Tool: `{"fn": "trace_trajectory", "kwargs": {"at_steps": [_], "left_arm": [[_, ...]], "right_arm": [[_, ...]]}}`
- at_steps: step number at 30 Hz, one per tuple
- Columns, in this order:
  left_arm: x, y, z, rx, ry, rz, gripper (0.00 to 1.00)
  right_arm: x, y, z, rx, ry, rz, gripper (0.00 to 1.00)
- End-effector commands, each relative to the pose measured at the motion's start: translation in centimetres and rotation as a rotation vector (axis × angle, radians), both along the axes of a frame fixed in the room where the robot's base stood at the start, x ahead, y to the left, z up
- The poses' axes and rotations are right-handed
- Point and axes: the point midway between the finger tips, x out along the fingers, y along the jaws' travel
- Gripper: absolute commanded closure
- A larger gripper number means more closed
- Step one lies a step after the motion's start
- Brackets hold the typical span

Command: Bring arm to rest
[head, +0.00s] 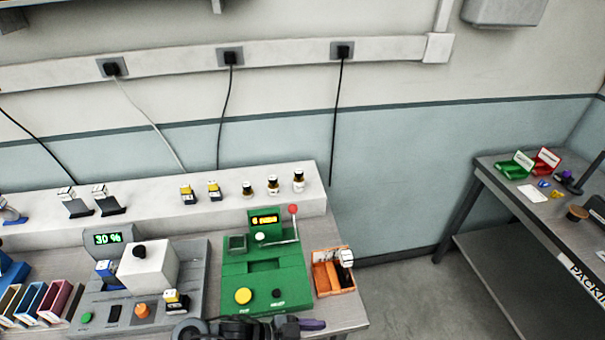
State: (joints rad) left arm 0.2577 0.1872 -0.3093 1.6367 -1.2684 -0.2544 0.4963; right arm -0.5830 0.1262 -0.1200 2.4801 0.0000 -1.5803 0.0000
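A dark arm part of mine shows along the bottom edge, in front of the green machine (265,281). Its end, with a purple tip, is my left gripper (312,324), as far as I can tell. It points right, just below the orange box (320,278), and appears apart from it. I see nothing held in it, but its fingers are too small and cut off to tell open from shut. My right gripper is not in view.
A grey machine (190,270) with a white block stands left of the green machine. Bottles (273,185) and small modules (187,193) stand on the white shelf. A packing table (525,200) with green and red bins is at right. Floor between the tables is clear.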

Motion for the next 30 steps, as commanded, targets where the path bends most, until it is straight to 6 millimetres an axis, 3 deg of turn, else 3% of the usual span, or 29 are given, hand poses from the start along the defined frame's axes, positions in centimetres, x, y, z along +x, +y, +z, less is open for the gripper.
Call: {"fn": "trace_trajectory", "kwargs": {"at_steps": [3,8,13,17,20,24,30], "left_arm": [[-3.0,-0.2,-2.2,-0.017,0.062,0.007,0.32],[-6.2,-0.3,-4.2,-0.043,0.123,0.080,0.32],[-8.6,1.8,-6.6,0.020,0.161,0.314,0.32],[-9.4,6.8,-7.5,0.171,0.179,0.586,0.32],[-10.2,12.1,-7.3,0.318,0.219,0.791,0.32],[-11.6,18.6,-5.6,0.482,0.298,0.995,0.32],[-13.9,24.2,-2.7,0.637,0.444,1.145,0.32]], "right_arm": [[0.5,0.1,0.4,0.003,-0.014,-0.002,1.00],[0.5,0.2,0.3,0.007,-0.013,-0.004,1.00],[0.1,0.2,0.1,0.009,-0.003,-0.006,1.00],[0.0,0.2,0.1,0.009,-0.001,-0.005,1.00],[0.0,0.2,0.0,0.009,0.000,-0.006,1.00],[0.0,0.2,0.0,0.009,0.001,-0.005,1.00],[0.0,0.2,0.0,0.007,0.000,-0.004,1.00]]}}
